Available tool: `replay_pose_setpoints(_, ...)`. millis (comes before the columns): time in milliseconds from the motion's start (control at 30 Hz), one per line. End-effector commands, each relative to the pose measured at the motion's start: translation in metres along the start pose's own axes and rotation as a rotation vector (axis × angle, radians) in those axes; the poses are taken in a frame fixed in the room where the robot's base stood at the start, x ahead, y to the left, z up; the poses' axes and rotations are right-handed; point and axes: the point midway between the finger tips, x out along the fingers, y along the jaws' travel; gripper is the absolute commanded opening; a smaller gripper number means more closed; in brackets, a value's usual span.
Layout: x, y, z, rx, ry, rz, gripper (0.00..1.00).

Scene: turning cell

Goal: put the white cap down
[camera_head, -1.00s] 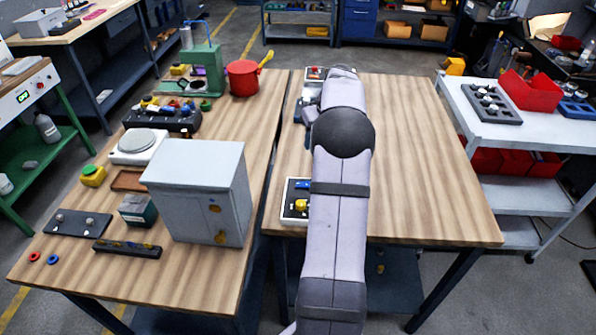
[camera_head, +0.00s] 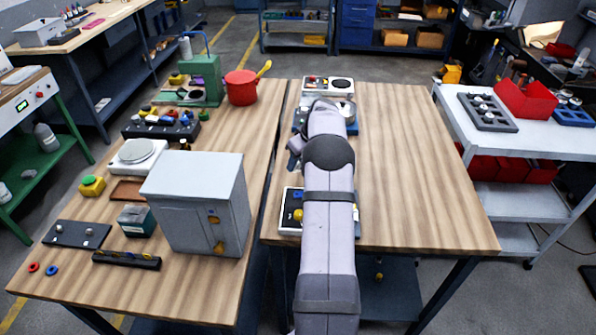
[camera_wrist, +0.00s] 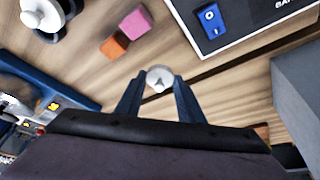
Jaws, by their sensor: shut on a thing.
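The white cap (camera_wrist: 159,75) is round and pale, with a darker mark on its face. It sits between the tips of my gripper (camera_wrist: 158,82) in the wrist view, with the dark blue fingers closed on it from both sides. Wooden tabletop shows beyond it; I cannot tell how high above the wood the cap is. In the head view my arm hides most of the gripper, and I cannot make out the cap there.
In the wrist view a pink block (camera_wrist: 133,22) and an orange block (camera_wrist: 114,46) lie on the wood. A white-edged dark tray (camera_wrist: 245,35) holds a blue piece (camera_wrist: 210,18). A grey box (camera_wrist: 300,85) stands at right. The right table (camera_head: 420,170) is mostly bare.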

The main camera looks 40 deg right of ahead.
Motion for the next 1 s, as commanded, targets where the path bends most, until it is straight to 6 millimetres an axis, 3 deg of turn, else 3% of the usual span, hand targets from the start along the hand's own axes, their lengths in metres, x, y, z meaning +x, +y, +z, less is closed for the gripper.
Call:
replay_pose_setpoints(367,0.015,0.000,0.006,0.000,0.000,-0.001,0.14)
replay_pose_setpoints(700,0.044,0.000,0.018,0.001,0.000,0.000,0.14)
replay_pose_setpoints(1000,0.047,0.001,0.019,0.000,0.001,0.001,0.14)
